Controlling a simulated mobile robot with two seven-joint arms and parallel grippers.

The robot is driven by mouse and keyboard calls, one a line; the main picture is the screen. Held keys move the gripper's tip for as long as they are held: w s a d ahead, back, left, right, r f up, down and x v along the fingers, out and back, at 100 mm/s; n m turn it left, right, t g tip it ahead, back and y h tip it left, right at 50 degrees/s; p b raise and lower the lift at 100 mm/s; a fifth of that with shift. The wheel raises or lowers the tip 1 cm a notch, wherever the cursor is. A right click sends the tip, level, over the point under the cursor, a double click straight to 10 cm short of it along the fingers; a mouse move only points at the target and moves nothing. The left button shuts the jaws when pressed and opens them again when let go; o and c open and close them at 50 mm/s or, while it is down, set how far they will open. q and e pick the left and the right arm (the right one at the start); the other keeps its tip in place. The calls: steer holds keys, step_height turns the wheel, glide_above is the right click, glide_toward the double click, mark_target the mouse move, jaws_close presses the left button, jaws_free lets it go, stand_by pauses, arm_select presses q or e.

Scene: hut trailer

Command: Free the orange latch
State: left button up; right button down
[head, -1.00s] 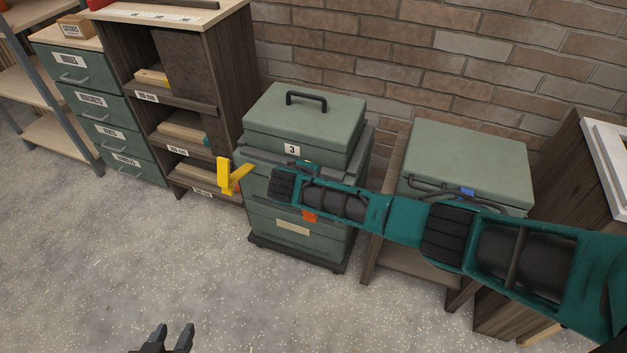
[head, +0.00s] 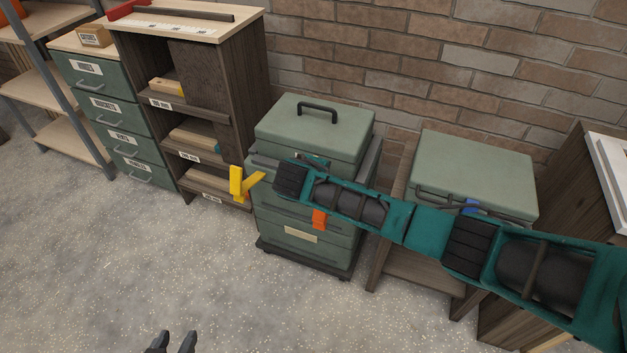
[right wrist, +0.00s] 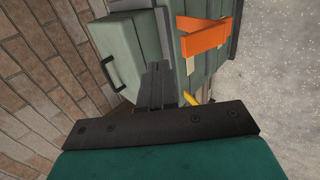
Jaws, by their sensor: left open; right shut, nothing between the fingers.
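The orange latch (head: 320,219) is on the front of the green stacked box (head: 286,225), just below my right arm in the head view. In the right wrist view the orange latch (right wrist: 205,38) shows whole, sticking out from the box front. My right gripper (right wrist: 165,75) is shut and empty, its fingertips close to the box front and left of the latch in that view. I cannot tell whether they touch the box. In the head view its fingers are hidden behind my arm. My left gripper (head: 173,342) is open and empty over the floor at the bottom edge.
A yellow latch (head: 240,182) juts from the box's left side. A second green box (head: 472,175) with a blue latch (head: 470,206) sits on a wooden stand at right. A wooden shelf unit (head: 226,130) stands left of the stack. The floor in front is clear.

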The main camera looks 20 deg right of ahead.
steer(key=v, duration=0.5)
steer(key=shift+s+a+r, duration=0.15)
steer(key=shift+s+a, duration=0.05)
steer(key=shift+s, duration=0.05)
